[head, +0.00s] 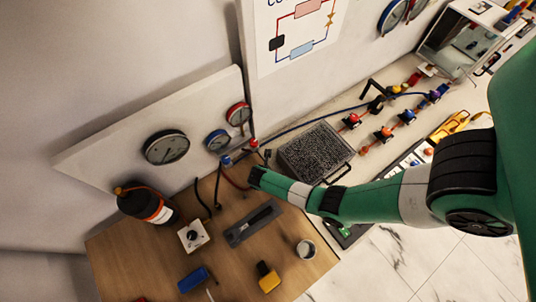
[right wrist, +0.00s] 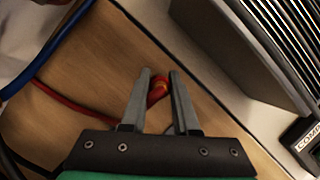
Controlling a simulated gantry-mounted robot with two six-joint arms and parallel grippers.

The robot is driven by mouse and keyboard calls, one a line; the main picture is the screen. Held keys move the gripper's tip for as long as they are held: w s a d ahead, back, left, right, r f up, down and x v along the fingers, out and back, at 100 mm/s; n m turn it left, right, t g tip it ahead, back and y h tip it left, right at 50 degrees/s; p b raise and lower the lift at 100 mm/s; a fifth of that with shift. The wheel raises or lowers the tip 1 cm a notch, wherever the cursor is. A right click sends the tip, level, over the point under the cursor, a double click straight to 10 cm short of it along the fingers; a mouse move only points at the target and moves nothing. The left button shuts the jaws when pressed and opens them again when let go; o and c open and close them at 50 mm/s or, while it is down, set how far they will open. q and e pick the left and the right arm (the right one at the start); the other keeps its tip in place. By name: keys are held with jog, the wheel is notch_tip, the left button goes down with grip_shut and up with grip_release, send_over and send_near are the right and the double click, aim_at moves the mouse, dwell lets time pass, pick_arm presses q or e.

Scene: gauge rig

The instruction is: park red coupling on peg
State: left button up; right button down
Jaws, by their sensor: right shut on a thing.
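My right gripper (head: 256,178) reaches in from the right over the back of the wooden bench. In the head view the held coupling is hidden by the gripper. I cannot make out the peg for certain in either view. My left gripper is not in view.
The wooden bench (head: 140,262) carries a black bottle (head: 146,204), a white knob box (head: 194,236), a dark tray (head: 250,224), a blue block (head: 193,280), a yellow block (head: 268,278) and a cup (head: 306,249). A grey ribbed box (head: 315,152) stands close behind my right arm. Gauges hang on the back panel (head: 100,150).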

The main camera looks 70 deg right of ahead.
jog(key=shift+f+b, duration=0.85)
jog(key=shift+f, duration=0.25)
jog(key=shift+f, duration=0.2)
jog(key=shift+c, duration=1.3)
grip_release()
jog(key=p+v, duration=0.4)
jog(key=v, duration=0.7)
jog(key=shift+a+r, duration=0.2)
jog(key=shift+r, duration=0.1)
